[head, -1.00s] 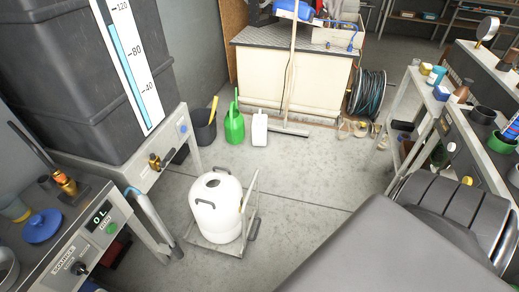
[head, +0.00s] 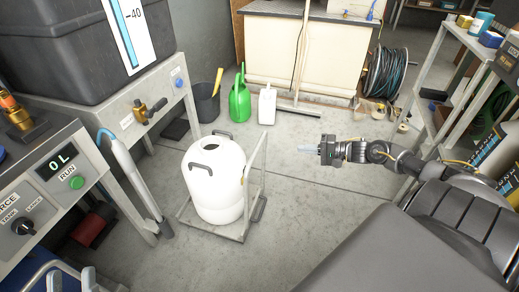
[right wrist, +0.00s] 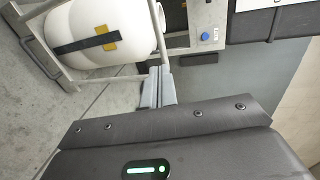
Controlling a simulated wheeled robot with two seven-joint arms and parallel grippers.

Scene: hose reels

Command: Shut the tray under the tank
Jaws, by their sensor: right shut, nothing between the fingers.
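The dark grey tank (head: 75,45) with a blue level scale stands on a grey bench (head: 120,105) at the upper left of the head view. A dark flat piece (head: 174,129) juts out low beneath the bench front; it may be the tray, but I cannot tell. It also seems to show in the right wrist view (right wrist: 198,59), by the blue knob. My right gripper (head: 312,149) is over the open floor, right of the white canister and well apart from the bench. Its fingers (right wrist: 158,88) are shut and empty. My left gripper is not in view.
A white canister (head: 212,185) on a wheeled cart (head: 240,228) stands between my right gripper and the bench. A black bucket (head: 207,103), a green watering can (head: 239,102) and a white jug (head: 267,104) stand behind. Floor (head: 300,195) is clear right of the cart.

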